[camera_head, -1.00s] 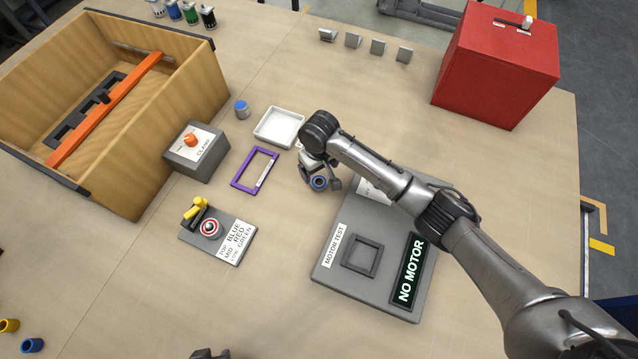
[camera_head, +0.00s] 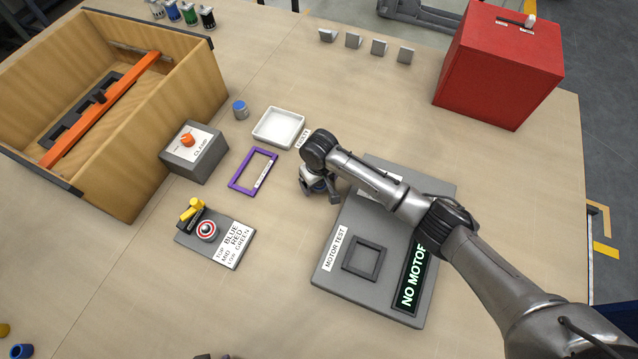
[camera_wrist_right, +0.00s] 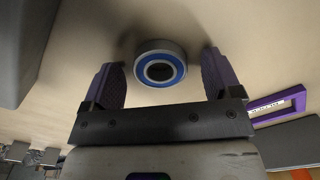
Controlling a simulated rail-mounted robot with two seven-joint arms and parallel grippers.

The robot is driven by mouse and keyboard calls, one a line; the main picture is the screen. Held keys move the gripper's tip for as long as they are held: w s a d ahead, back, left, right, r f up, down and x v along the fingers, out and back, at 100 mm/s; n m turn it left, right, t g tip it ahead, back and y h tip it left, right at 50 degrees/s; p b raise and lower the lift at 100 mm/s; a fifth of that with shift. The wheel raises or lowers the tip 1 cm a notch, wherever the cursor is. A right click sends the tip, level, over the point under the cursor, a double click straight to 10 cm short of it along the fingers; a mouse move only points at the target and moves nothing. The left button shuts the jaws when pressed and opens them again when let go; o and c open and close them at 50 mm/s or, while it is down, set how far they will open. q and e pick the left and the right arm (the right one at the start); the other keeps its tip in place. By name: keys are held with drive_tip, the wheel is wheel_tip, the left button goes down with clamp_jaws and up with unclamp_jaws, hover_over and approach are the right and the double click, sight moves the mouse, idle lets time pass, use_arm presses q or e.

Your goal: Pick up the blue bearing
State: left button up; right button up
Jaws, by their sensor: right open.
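The blue bearing (camera_wrist_right: 160,69) is a round pale ring with a blue face and dark centre, in the right wrist view. It sits on the table between the two purple-padded fingers, with a gap on each side. My right gripper (camera_head: 320,193) is open, pointing down around the bearing. In the head view it hovers over the table just left of the motor test plate (camera_head: 328,276) and mostly hides the bearing. My left gripper is not clearly seen.
A purple frame (camera_head: 239,184) and a white tray (camera_head: 259,138) lie left of my right gripper. A clamp box (camera_head: 181,160), wooden crate (camera_head: 187,110) and lever plate (camera_head: 237,256) stand farther left. A red box (camera_head: 496,75) is at the back right. The front table is largely clear.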

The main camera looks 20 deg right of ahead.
drive_tip(key=shift+c, duration=0.5)
use_arm(q)
drive_tip(key=shift+a, duration=0.2)
use_arm(e)
drive_tip(key=c, duration=1)
drive_tip(key=shift+o, duration=0.2)
drive_tip(key=shift+r, duration=0.15)
